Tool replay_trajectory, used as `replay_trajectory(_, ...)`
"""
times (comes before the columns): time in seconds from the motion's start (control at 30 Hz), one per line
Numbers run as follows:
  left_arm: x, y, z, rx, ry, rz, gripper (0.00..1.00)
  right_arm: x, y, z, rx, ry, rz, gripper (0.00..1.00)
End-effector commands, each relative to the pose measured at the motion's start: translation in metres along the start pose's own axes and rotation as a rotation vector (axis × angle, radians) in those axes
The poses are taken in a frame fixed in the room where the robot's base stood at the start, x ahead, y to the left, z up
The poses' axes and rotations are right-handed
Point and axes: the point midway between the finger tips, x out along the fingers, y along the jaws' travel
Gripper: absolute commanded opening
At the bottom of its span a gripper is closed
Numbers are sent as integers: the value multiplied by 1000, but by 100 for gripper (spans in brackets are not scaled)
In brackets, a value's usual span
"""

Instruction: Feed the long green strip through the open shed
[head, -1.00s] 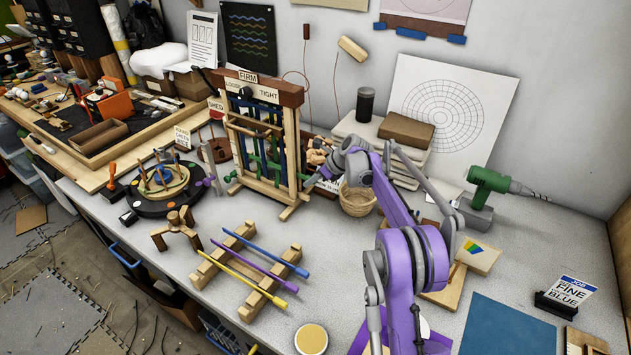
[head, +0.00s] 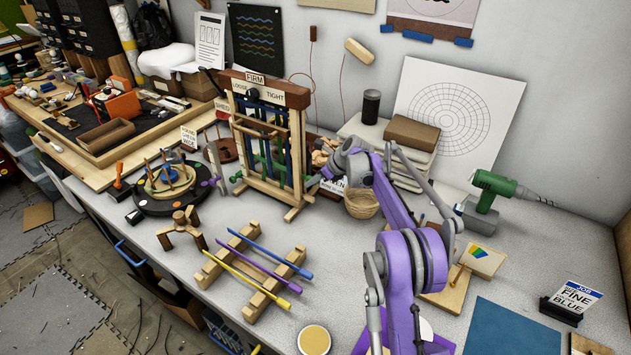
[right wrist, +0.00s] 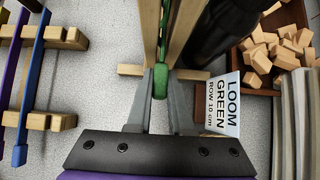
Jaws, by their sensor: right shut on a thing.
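The wooden loom frame (head: 299,150) stands upright at the back centre of the bench, with blue and green upright strips in it. My right gripper (head: 318,183) is at the loom's right side. In the right wrist view, my right gripper (right wrist: 160,98) is shut on the green strip (right wrist: 160,80), which runs away from the fingers between the loom's wooden posts (right wrist: 187,28). The strip's far part is hidden by the loom, and I cannot tell how far it reaches through the shed. My left gripper is not in view.
A wooden rack (head: 220,263) with yellow, purple and blue rods lies in front of the loom. A round basket (head: 361,204) is close to my right gripper. A loom card (right wrist: 222,104) and a box of wooden blocks (right wrist: 262,85) lie beside it. A three-legged stand (head: 181,232) is front left.

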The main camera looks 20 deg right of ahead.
Motion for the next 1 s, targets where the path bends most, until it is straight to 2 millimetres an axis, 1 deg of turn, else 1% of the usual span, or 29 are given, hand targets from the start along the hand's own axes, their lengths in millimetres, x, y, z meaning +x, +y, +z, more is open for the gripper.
replay_trajectory(0.03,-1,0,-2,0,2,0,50,1,0,4,-1,-1,0,0)
replay_trajectory(0.2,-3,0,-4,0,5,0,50,6,0,9,-1,-1,0,0)
replay_trajectory(0.47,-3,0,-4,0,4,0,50,8,0,10,-1,0,0,0)
replay_trajectory(0.5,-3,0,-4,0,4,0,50,8,0,10,-1,0,0,23)
replay_trajectory(0.67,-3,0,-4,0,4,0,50,8,0,9,-1,0,0,51)
replay_trajectory(0.7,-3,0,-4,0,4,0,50,8,0,9,-1,0,0,54)
replay_trajectory(1.0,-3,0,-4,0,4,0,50,6,0,9,-1,0,0,54)
